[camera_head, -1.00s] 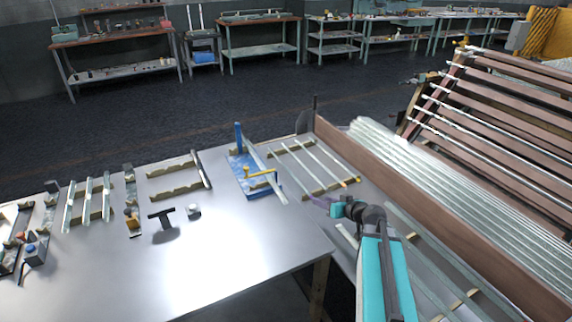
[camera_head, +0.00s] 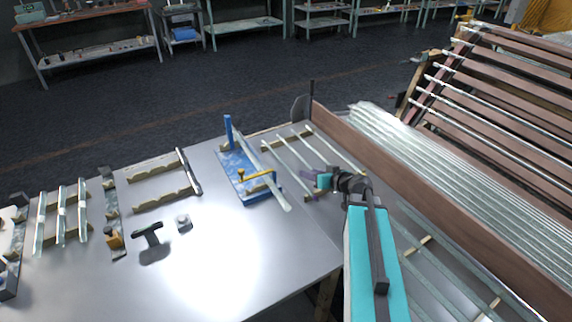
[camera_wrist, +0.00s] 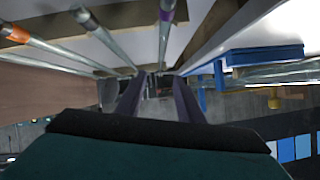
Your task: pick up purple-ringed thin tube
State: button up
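The purple-ringed thin tube (camera_wrist: 163,40) shows in the wrist view, with its purple band near the top edge. In the head view it appears to be the leftmost tube (camera_head: 282,156) on the small wooden rack, nearest the blue fixture. My gripper (camera_head: 316,181) is over the near end of this rack. In the wrist view my gripper (camera_wrist: 157,88) has its two dark fingers apart, with nothing seen held between them. The purple-ringed tube runs roughly in line with the gap between the fingers. Whether the fingers straddle it cannot be told.
The blue fixture (camera_head: 238,172) with a yellow arm stands left of the rack. A wooden board (camera_head: 400,164) borders the right, before many long tubes (camera_head: 440,165).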

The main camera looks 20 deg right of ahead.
jog(key=shift+w, duration=0.15)
jog(key=shift+p+x, duration=0.4)
jog(key=shift+x, duration=0.55)
jog(key=p, duration=0.2)
send_near(287, 167)
jog(key=shift+w+d+f, duration=0.1)
jog(key=shift+w+f, duration=0.25)
jog(key=shift+w, duration=0.2)
jog(key=shift+w+f, duration=0.35)
jog(key=shift+w, duration=0.2)
jog(key=shift+w, duration=0.1)
jog(key=shift+r+p+x, duration=0.25)
jog(key=shift+p+x, duration=1.05)
jog(key=shift+x, duration=0.1)
jog(key=shift+p+x, duration=0.45)
jog(key=shift+x, duration=0.75)
jog(key=shift+f, duration=0.1)
grip_shut()
